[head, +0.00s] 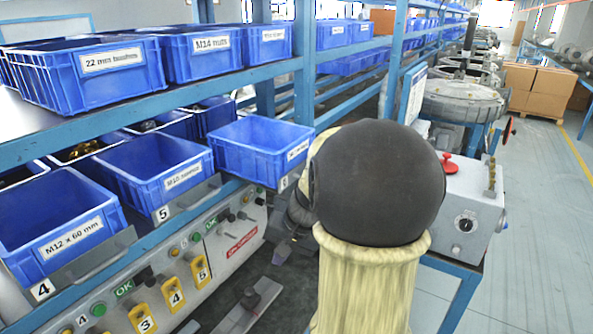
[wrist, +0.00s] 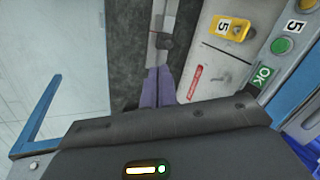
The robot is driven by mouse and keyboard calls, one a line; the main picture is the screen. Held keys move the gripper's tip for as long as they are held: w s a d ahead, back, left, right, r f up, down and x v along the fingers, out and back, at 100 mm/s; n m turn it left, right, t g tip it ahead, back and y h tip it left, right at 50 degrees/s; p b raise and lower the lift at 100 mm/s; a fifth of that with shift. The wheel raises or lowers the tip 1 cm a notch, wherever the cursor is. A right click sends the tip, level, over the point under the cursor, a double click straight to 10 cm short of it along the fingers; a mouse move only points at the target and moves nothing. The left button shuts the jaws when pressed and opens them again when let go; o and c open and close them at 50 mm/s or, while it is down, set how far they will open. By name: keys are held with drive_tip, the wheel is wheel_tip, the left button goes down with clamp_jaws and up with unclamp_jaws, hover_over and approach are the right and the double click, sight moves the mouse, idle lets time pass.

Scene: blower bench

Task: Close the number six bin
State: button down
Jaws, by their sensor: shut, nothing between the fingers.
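The number six bin (head: 262,150) is a blue plastic crate on the lower rack, right of the number five bin. It juts forward and to the right, beyond the line of its neighbours. A white plate with a 6 (head: 284,183) shows at its front lower edge. My gripper (wrist: 165,75) is shut and empty in the wrist view, its purplish fingers together above the dark lower surface. In the head view it is low, in front of and below the bin, apart from it, and partly hidden by my arm. The wrist view does not show the number six bin clearly.
The number five bin (head: 150,170) and number four bin (head: 60,225) sit to the left. Below them is a control panel with yellow switches (head: 172,294). Blue bins (head: 95,72) fill the upper shelf. A grey box with a red knob (head: 465,205) stands right of my arm.

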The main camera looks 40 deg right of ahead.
drive_tip(key=d+r+m+t+y+p, duration=0.1)
drive_tip(key=d+r+m+t+p, duration=0.4)
drive_tip(key=d+r, duration=1.1)
drive_tip(key=shift+s+r, duration=0.25)
drive_tip(key=shift+s, duration=0.05)
drive_tip(key=shift+w+a+f, duration=0.1)
drive_tip(key=w+r+p+x, duration=0.1)
drive_tip(key=r+p+x, duration=0.1)
drive_tip(key=x, duration=1)
drive_tip(key=shift+w+a+f+p, duration=0.25)
drive_tip(key=shift+w+a+p, duration=0.15)
drive_tip(key=shift+w+p, duration=0.35)
